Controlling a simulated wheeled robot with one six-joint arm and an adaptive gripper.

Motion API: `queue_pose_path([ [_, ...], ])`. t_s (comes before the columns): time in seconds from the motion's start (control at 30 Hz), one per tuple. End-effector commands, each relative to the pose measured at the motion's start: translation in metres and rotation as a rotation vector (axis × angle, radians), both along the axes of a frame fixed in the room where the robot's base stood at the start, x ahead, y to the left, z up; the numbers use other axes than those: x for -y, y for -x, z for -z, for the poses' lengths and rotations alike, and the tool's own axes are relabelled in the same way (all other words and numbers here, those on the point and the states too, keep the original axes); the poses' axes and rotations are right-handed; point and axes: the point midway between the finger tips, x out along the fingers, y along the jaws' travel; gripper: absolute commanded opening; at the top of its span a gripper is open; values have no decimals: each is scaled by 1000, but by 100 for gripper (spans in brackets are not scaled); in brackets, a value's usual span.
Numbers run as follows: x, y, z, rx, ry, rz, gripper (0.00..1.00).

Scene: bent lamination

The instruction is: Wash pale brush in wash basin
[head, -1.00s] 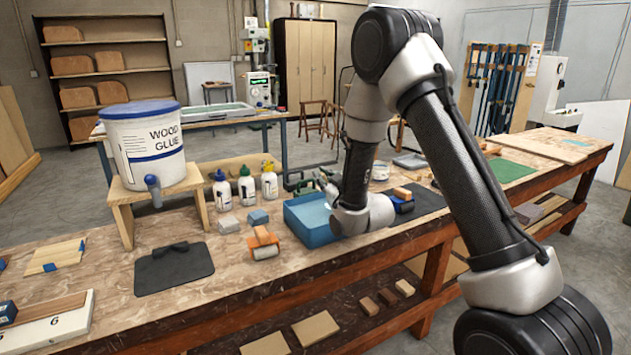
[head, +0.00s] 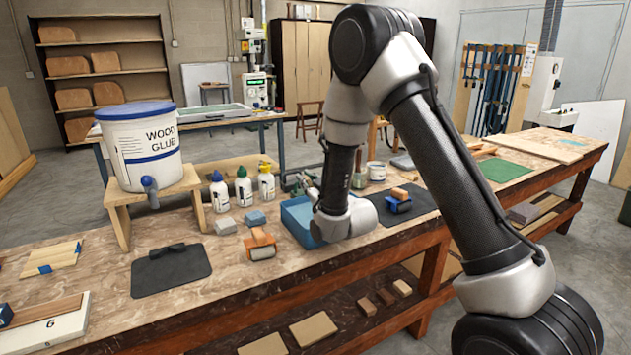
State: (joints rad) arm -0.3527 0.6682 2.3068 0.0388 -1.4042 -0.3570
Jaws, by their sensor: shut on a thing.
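The wash basin (head: 296,230) is a blue tub with lighter blue water in it, in the middle of the bench. My wrist covers its right part. My gripper (head: 308,188) is small in view, at the back left of the wrist and over the basin's back part. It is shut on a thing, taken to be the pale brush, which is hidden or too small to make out. I cannot tell whether the brush touches the water.
Left of the basin are an orange and white roller (head: 261,244), small sponges (head: 225,225) and several glue bottles (head: 243,188). A glue bucket (head: 140,147) stands on a wooden stand. A blue roller (head: 398,202) lies on a dark mat right. A black mat (head: 171,270) lies front left.

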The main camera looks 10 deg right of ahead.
Motion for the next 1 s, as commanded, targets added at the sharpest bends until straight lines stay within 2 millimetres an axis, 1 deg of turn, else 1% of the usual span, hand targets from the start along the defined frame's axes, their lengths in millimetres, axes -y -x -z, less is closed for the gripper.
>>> queue_pose_path([
  [0.03,-4,1,0,1,0,-1,0],
  [0.13,-8,3,0,0,0,0,0],
  [0.47,-8,3,0,0,0,1,0],
  [0.57,-2,1,0,0,0,3,0],
  [1.0,40,-13,0,1,-1,3,0],
])
